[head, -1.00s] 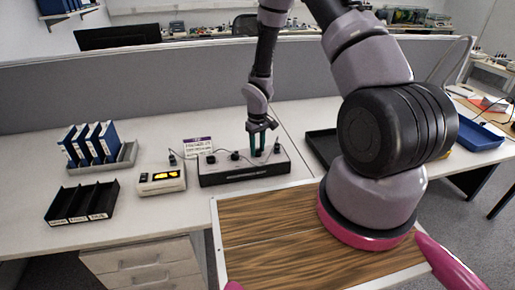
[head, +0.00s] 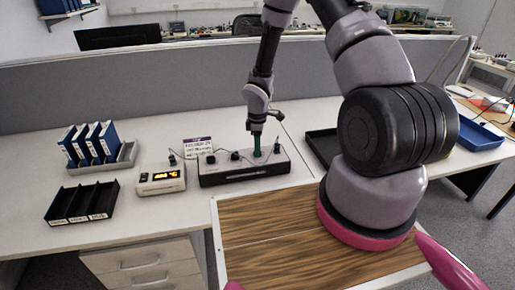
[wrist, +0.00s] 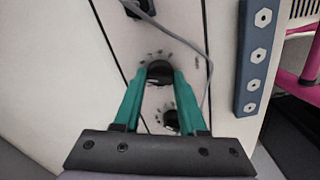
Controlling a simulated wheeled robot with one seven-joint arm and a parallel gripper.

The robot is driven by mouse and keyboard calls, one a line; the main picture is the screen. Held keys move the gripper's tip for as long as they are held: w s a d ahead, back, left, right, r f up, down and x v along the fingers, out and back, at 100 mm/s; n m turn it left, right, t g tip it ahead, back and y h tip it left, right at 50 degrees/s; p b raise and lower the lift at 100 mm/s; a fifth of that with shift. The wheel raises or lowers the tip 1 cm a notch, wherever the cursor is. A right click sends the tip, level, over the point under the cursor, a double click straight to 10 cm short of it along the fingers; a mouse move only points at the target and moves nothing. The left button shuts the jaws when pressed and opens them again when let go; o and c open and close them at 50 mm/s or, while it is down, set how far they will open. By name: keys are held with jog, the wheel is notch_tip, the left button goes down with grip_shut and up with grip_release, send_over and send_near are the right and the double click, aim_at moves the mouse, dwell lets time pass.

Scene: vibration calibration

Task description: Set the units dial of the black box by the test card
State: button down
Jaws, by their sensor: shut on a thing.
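The black box (head: 245,177) with a light top stands on the white desk, with several black dials along its top. My gripper (head: 257,152) points down at it from above. In the wrist view, the green fingers of my gripper (wrist: 160,74) are shut on a round black dial (wrist: 159,70) with marks around it. Its value cannot be read. Another black dial (wrist: 171,120) lies between the fingers, nearer the palm, and is apart from the fingertips. The test card (head: 198,147), white with a purple top band, stands behind the box; its text is too small to read.
A black sectioned tray (head: 81,204) and a grey rack (head: 103,159) of blue binders are farther left. A black tray (head: 322,146) lies right. A cable (wrist: 206,65) crosses the wrist view.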

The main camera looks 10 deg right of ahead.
jog(key=shift+n, duration=0.5)
jog(key=shift+c, duration=2.3)
grip_release()
jog(key=shift+r, duration=0.15)
notch_tip(320, 180, up, 10)
jog(key=shift+r, duration=0.25)
